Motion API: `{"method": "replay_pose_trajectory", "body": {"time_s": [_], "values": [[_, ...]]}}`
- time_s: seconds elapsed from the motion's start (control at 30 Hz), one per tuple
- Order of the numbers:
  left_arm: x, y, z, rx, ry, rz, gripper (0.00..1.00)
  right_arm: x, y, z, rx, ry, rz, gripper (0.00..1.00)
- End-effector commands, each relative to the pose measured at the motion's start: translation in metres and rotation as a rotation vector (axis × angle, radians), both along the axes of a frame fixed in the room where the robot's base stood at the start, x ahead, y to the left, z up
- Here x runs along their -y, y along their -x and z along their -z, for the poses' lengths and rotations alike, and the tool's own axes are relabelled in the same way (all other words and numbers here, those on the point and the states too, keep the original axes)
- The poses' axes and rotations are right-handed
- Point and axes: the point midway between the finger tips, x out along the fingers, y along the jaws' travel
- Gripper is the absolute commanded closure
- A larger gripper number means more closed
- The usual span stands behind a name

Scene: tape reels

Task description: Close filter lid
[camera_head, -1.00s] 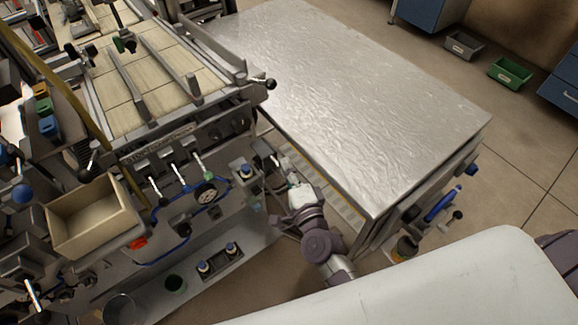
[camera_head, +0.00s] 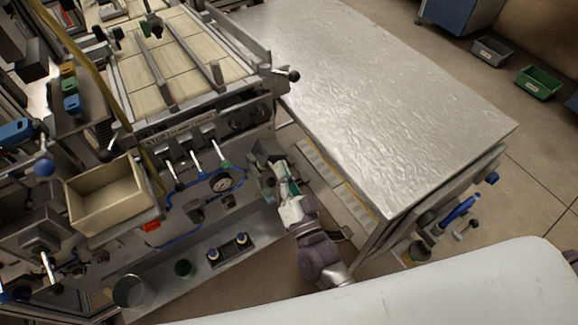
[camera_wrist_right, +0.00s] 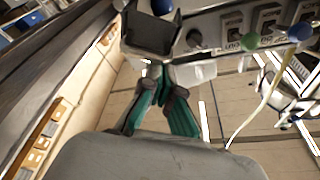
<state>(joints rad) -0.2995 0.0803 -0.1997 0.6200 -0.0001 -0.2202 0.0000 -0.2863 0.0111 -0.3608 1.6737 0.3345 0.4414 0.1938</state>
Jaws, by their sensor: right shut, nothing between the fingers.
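A grey box-like part (camera_head: 262,152) sticks out at the right front corner of the machine and looks like the filter. In the right wrist view, a dark square part (camera_wrist_right: 150,32) with a hollow face lies just beyond the fingertips; I take it for the filter or its lid, but cannot tell the hinge or lid angle. My right gripper (camera_head: 276,172) is beside this part, and its teal fingers (camera_wrist_right: 160,72) meet at the tips with nothing between them. I cannot tell if the tips touch the part. My left gripper is not in view.
The machine's front panel carries a gauge (camera_head: 221,182), valve levers and blue tubing left of my right gripper. A metal-topped table (camera_head: 385,105) stands close on the right, with a narrow gap between. An open beige box (camera_head: 107,197) sits at the left.

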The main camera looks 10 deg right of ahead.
Motion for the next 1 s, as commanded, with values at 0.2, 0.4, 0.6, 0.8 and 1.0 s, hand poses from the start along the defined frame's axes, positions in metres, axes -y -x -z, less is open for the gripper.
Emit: {"method": "replay_pose_trajectory", "body": {"time_s": [0.2,0.4,0.6,0.8,1.0], "values": [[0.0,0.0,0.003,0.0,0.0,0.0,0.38,-0.011,0.004,0.008,0.069,0.192,-0.001,1.0],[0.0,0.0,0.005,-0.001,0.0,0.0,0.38,-0.019,0.007,0.015,0.126,0.349,0.0,1.0],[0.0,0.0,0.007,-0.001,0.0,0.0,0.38,-0.025,0.009,0.02,0.168,0.465,0.0,1.0],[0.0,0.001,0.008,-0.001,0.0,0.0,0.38,-0.028,0.01,0.024,0.195,0.536,0.0,1.0],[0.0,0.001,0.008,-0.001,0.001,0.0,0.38,-0.029,0.01,0.025,0.206,0.566,0.0,1.0]]}}
